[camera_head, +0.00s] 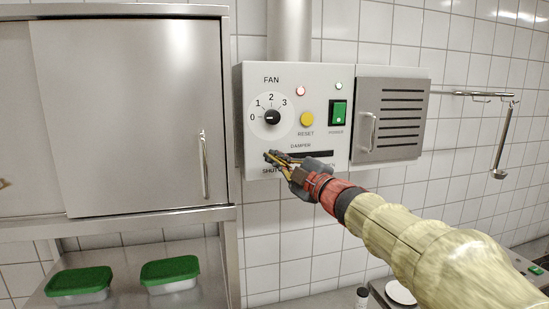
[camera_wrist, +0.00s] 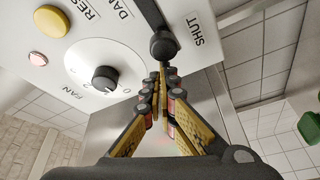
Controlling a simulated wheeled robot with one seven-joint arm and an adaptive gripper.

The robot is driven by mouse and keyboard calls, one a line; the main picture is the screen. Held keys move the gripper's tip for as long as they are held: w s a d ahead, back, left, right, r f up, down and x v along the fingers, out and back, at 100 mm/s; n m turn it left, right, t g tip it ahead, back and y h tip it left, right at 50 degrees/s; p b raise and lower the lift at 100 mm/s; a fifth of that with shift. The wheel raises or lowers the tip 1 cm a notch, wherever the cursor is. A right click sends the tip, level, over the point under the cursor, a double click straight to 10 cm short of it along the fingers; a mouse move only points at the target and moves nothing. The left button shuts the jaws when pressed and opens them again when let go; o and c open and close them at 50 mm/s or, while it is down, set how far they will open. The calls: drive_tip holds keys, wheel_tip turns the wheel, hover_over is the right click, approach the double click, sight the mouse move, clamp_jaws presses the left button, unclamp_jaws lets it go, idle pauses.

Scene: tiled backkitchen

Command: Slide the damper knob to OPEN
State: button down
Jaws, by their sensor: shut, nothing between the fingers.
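The damper knob (camera_wrist: 163,46) is a black round knob at the SHUT end of a dark slot in the wrist view. The damper slot (camera_head: 320,154) runs level along the lower part of the white panel in the head view. The OPEN label at the right end is mostly hidden by my gripper.
The panel (camera_head: 255,92) also carries a fan dial (camera_head: 272,117), a yellow RESET button (camera_head: 307,119) and a green power switch (camera_head: 338,112). A vented box (camera_head: 390,120) with a handle adjoins it on the right. A steel cabinet (camera_head: 130,110) stands left.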

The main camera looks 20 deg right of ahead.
drive_tip(key=d+p, duration=0.2)
drive_tip(key=d, duration=1.2)
drive_tip(key=shift+d, duration=0.2)
